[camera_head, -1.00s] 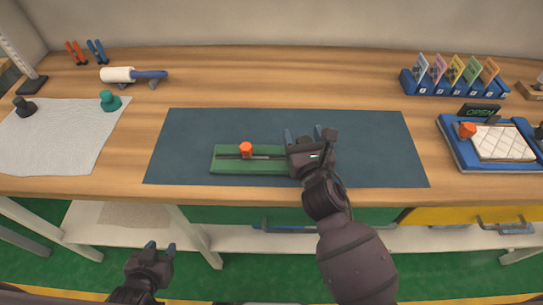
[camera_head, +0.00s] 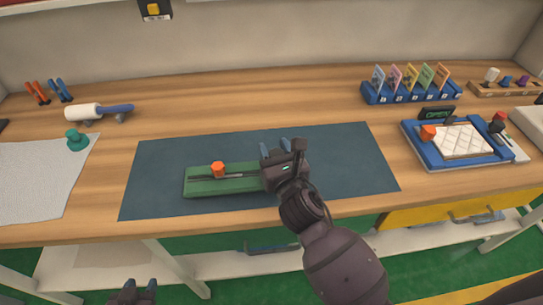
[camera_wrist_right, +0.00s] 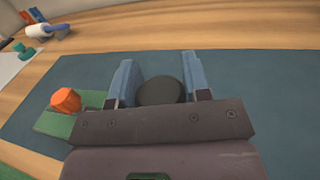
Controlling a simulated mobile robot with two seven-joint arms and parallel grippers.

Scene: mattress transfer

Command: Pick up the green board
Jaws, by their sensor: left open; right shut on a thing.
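The green board (camera_head: 205,186) lies flat on the dark blue mat (camera_head: 345,165), with an orange knob (camera_head: 218,169) and a thin dark bar on its top. My right gripper (camera_head: 276,150) is over the board's right end and hides it. In the right wrist view, a round black knob (camera_wrist_right: 160,91) sits between the fingers of my right gripper (camera_wrist_right: 158,72), which is shut on it; the green board (camera_wrist_right: 58,123) and orange knob (camera_wrist_right: 66,100) show at left. My left gripper (camera_head: 140,285) is open and empty at the bottom edge, below the table front.
A blue tray (camera_head: 415,147) with a white quilted pad stands at right. Behind it is a blue card rack (camera_head: 410,95). At left are a white cloth (camera_head: 35,185), a teal knob (camera_head: 77,141) and a white roller (camera_head: 85,112). The mat's right part is clear.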

